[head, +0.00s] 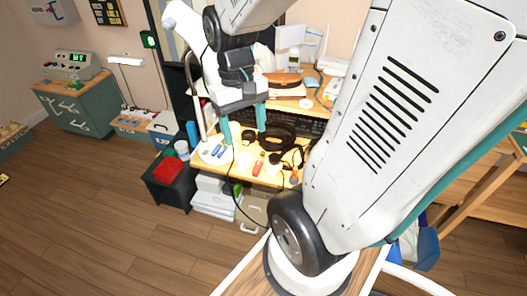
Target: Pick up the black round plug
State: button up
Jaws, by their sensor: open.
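My gripper (243,126) hangs over the wooden desk (217,168), its two teal fingers spread apart with nothing seen between them. A small black round thing (247,137) lies on the desk just below and between the fingers; it may be the black round plug, but it is too small to be sure. Another small dark thing (273,158) lies nearer the desk's front edge, beside a red-orange item (258,164). Whether the fingers touch anything cannot be told. My arm hides the right part of the desk.
A large black looped object (281,138) lies right of the gripper. Blue items (218,151) lie to its left. A black cable (234,190) hangs off the desk's front. A keyboard (305,126), a brown case (284,80) and a white device (333,66) are behind. Open floor lies left.

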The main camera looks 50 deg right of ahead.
jog(key=w+d+f+m, duration=0.1)
jog(key=w+d+f, duration=0.2)
jog(key=d+f, duration=0.65)
jog(key=t, duration=0.1)
send_over(275, 157)
notch_tip(275, 157, down, 13)
jog(key=shift+d+f, duration=0.1)
jog(key=shift+d, duration=0.05)
jog(key=shift+w+d+f+t+h, duration=0.1)
jog(key=shift+w+f+t+h, duration=0.1)
jog(key=shift+t+h, duration=0.1)
jog(key=f, duration=0.7)
jog(key=shift+s+a, duration=0.1)
jog(key=shift+a, duration=0.15)
jog(key=shift+c, duration=0.4)
jog(key=c, duration=0.9)
